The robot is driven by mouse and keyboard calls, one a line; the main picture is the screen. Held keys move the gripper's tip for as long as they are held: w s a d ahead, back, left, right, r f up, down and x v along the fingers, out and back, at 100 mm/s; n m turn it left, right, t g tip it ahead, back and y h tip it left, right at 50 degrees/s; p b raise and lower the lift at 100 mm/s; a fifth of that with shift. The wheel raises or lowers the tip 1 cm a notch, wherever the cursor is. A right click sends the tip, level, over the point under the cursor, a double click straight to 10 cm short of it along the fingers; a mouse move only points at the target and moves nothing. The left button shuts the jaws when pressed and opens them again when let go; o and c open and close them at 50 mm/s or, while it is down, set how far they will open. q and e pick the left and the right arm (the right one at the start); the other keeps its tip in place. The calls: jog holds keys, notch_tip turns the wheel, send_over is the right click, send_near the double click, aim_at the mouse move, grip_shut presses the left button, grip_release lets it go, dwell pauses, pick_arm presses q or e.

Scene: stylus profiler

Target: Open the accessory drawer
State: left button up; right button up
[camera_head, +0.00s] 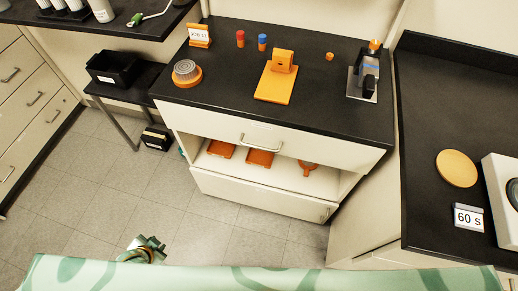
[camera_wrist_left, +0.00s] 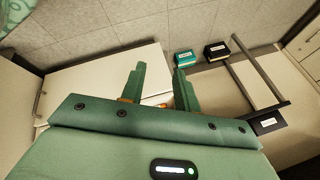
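The cream cabinet in the head view has a wide upper drawer front (camera_head: 290,149) with a metal bar handle (camera_head: 258,144). This drawer looks shut. Below it is an open shelf bay, then a lower cream front (camera_head: 250,196) with a small handle near its right end. In the left wrist view my left gripper (camera_wrist_left: 158,82) has its two green fingers apart with nothing held between them. A cream panel (camera_wrist_left: 110,75) with a handle at its left edge lies beyond the fingers. A green part of mine (camera_head: 147,250) shows low in the head view. My right gripper is not in view.
Orange trays (camera_head: 260,158) sit in the open bay. The black top carries an orange stand (camera_head: 275,87), a round holder (camera_head: 187,74) and an instrument (camera_head: 365,75). A side bench (camera_head: 430,110) flanks the right, a low table (camera_head: 118,92) the left. Floor (camera_head: 175,205) before the cabinet is clear.

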aim_at(258, 147)
pick_arm(q)
jog(key=w+d+r+m+t+h+b, duration=0.25)
jog(key=w+r+m, duration=0.2)
jog(key=w, duration=0.55)
jog(key=w+d+r+m+t+h+b, duration=0.1)
jog(key=w+r+m+t+h+b, duration=0.2)
jog(key=w+r, duration=0.5)
jog(key=d+r+m+g+h, duration=0.3)
jog(key=d+r+m+h, duration=0.7)
jog(key=d+r+m, duration=0.55)
jog(key=w+d+f, duration=0.1)
jog(key=w+d, duration=0.1)
jog(key=d, duration=0.3)
jog(key=w+d+f+n+b, duration=0.1)
jog(key=w+d+f, duration=0.1)
jog(key=d, duration=0.3)
jog(key=w+d+f+n+b, duration=0.1)
jog(key=w+d, duration=0.2)
jog(key=d, duration=0.2)
jog(key=shift+w+f+y, duration=0.2)
jog(key=shift+y, duration=0.15)
grip_shut()
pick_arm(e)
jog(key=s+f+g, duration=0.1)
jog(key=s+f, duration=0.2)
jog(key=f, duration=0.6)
